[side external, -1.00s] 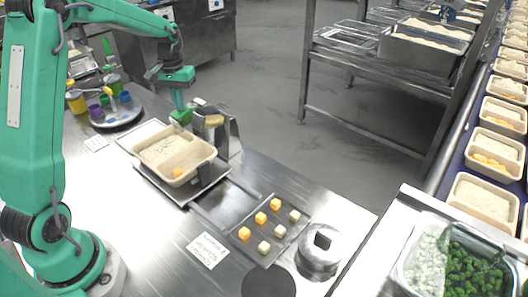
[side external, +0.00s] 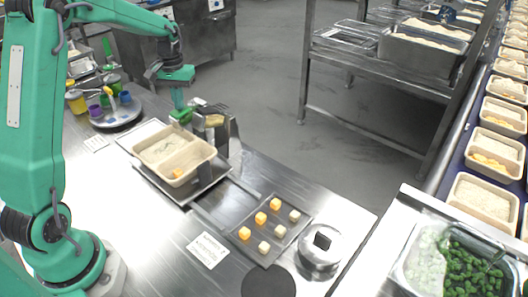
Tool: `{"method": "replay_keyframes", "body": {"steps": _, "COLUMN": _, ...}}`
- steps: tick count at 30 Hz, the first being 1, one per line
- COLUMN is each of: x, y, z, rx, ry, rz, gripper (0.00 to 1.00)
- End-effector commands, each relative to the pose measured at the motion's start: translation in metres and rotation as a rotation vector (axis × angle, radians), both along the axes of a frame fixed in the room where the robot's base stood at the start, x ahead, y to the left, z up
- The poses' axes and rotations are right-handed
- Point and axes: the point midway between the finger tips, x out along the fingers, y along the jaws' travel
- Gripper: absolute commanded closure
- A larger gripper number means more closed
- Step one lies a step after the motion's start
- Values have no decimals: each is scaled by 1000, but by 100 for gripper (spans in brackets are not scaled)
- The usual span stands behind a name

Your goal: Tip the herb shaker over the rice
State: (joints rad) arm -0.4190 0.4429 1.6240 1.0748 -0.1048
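The rice (side external: 160,149) lies in the back-left compartment of a beige two-part tray (side external: 200,163). Faint dark greenish specks seem to show on the rice. An orange cube (side external: 178,173) sits in the front compartment. My gripper (side external: 178,101) points down just behind the tray, to the right of the rice in the picture. A small bright green thing (side external: 181,115) is directly below the fingers; it may be the herb shaker, but I cannot tell whether it is held. The fingers are too small to read.
A metal stand (side external: 222,138) with utensils is close to the right of my gripper. A dark plate (side external: 262,245) with several orange and pale cubes and a lidded pot (side external: 320,248) are nearer. A round tray (side external: 118,119) holds small coloured cups.

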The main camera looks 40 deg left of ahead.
Motion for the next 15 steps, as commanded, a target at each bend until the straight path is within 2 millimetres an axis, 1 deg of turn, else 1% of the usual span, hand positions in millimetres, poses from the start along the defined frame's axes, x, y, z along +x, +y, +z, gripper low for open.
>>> {"method": "replay_keyframes", "body": {"steps": 15, "x": 7, "y": -1, "z": 25, "rx": -1, "ry": 1, "rz": -1, "gripper": 100}}
